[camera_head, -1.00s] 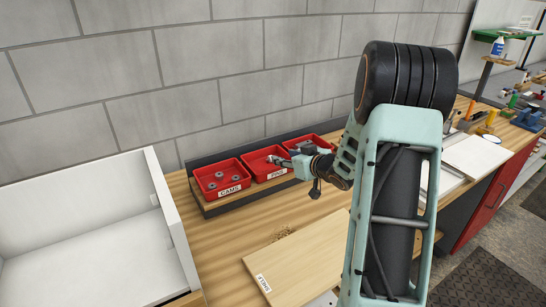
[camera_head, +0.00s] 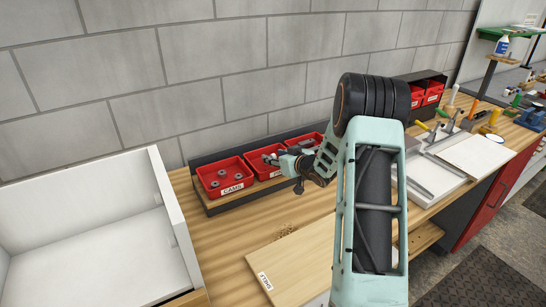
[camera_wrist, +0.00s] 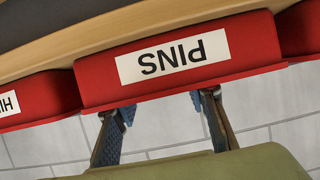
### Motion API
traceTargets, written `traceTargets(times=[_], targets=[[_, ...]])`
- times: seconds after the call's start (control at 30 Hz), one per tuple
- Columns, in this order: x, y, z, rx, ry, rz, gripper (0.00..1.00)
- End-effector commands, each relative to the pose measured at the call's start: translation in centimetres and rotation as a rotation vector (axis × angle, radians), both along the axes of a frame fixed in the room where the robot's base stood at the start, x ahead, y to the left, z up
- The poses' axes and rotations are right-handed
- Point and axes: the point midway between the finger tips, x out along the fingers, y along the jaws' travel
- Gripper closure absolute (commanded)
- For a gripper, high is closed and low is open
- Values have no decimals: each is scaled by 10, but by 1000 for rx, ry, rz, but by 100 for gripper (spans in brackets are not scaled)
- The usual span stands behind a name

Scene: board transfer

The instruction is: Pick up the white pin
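The red bin labelled PINS (camera_head: 259,168) stands on the bench between two other red bins, and its upside-down label fills the middle of the wrist view (camera_wrist: 160,58). My gripper (camera_head: 276,158) is at this bin in the head view. In the wrist view my gripper's two fingers (camera_wrist: 165,108) are well apart, with wall showing between them, and their tips go behind the bin's rim. A small pale spot shows near the fingertips in the head view, but I cannot tell whether it is the white pin. The bin's inside is hidden in the wrist view.
The CAMS bin (camera_head: 226,183) with grey parts is on the left, and a third red bin (camera_head: 303,141) is on the right. A dark rack edge (camera_head: 210,157) runs behind them. A white open box (camera_head: 85,215) and a wooden board (camera_head: 300,262) are nearer.

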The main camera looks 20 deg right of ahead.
Motion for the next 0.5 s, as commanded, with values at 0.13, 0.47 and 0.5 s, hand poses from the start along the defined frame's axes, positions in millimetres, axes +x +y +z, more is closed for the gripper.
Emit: traceTargets(times=[0.13, 0.47, 0.5], targets=[[10, 1, -4, 1, 0, -1, 61], [11, 1, -4, -1, -1, -2, 71], [11, 1, -4, -1, -1, -2, 75]])
